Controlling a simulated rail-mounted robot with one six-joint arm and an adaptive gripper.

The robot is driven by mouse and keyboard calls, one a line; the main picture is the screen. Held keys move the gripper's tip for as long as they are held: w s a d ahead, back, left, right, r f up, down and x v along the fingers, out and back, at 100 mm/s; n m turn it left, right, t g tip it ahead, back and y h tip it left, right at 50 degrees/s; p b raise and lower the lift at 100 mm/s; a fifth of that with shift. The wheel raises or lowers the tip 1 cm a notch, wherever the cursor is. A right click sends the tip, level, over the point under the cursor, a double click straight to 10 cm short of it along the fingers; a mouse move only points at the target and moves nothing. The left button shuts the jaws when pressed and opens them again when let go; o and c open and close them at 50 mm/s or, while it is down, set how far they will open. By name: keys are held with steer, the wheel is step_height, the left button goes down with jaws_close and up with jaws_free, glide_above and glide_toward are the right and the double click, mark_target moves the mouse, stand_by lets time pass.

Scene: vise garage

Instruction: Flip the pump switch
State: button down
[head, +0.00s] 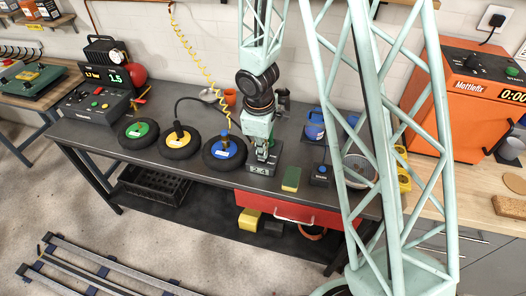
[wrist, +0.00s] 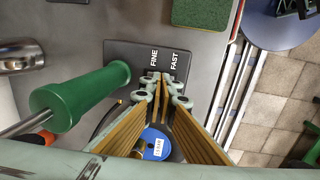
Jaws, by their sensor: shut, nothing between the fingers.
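The fingers hide part of the plate. A control unit with a display and green button (head: 96,103) stands at the bench's left end. I cannot tell which part is the pump switch.
Green-hubbed (head: 138,131) and yellow-hubbed (head: 178,141) wheels lie to the left. An orange cup (head: 230,97) stands behind.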

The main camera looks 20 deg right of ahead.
steer(key=shift+r, duration=0.15)
stand_by(0.3)
steer(key=shift+w+d+r+p, duration=0.1)
steer(key=shift+w+r+p, duration=0.05)
steer(key=shift+r+p, duration=0.9)
steer(key=shift+w+d+r+p, duration=0.1)
steer(key=shift+r+p, duration=0.8)
steer(key=shift+r, duration=0.2)
steer(key=shift+w+d+r+p, duration=0.1)
steer(key=shift+w+r+p, duration=0.05)
steer(key=shift+r+p, duration=0.9)
step_height(320, 180, up, 7)
steer(key=p, duration=0.2)
steer(key=shift+w+d+p, duration=0.25)
steer(key=shift+w+p, duration=0.05)
steer(key=shift+w, duration=0.1)
steer(key=shift+r, duration=0.15)
